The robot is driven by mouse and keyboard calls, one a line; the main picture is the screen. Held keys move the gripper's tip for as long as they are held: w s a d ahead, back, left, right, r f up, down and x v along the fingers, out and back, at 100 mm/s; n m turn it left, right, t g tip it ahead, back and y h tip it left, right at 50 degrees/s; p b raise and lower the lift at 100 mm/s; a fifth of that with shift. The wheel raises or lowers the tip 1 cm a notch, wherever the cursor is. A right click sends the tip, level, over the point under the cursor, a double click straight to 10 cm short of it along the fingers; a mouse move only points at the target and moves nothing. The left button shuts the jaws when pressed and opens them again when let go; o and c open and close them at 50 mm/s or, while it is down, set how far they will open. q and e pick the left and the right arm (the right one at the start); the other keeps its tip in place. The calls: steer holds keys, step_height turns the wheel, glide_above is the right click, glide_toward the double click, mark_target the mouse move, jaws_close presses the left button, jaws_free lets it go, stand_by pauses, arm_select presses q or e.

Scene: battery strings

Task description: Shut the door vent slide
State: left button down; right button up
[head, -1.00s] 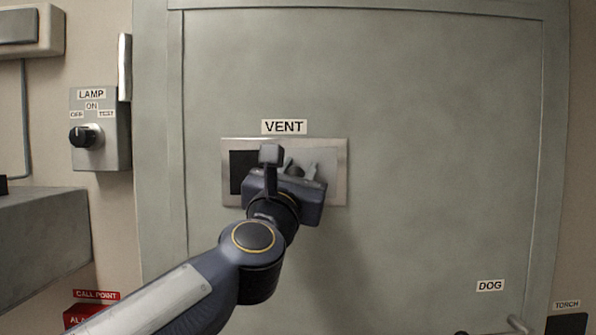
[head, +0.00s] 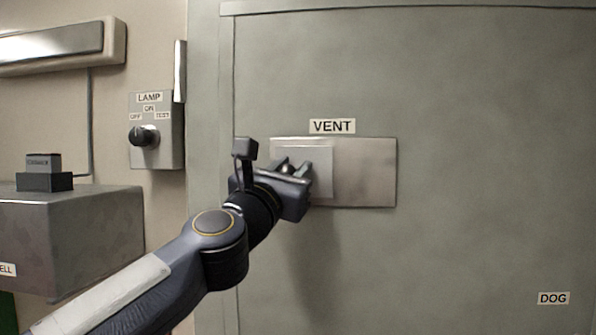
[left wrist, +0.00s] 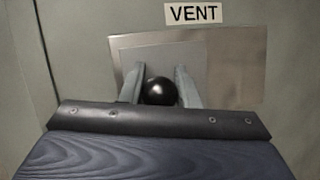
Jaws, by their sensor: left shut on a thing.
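The vent (head: 365,172) is a metal frame on the grey door under the VENT label. Its slide plate (head: 321,160) sits at the left end of the frame, and no dark opening shows. My left gripper (head: 291,169) is at the plate, shut on its knob. In the left wrist view the round black knob (left wrist: 159,91) sits between the two fingers, with the slide plate (left wrist: 190,62) behind it. The lower left of the vent is hidden by my gripper in the head view. My right gripper is not in view.
A lamp switch box (head: 155,135) is on the wall left of the door. A grey metal box (head: 75,235) with a small dark item (head: 45,172) on top juts out at the left. The door's right side is clear around the DOG label (head: 553,298).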

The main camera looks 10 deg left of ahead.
arm_select(q)
steer(key=c, duration=1.3)
jaws_free()
steer(key=shift+a, duration=0.25)
steer(key=shift+c, duration=0.2)
steer(key=shift+o, duration=1.2)
steer(key=shift+a, duration=0.15)
steer(key=shift+d, duration=0.2)
steer(key=shift+s, duration=0.2)
steer(key=b+v, duration=0.2)
steer(key=v, duration=0.5)
steer(key=shift+s+a, duration=0.15)
steer(key=shift+s, duration=0.05)
steer(key=shift+f, duration=0.1)
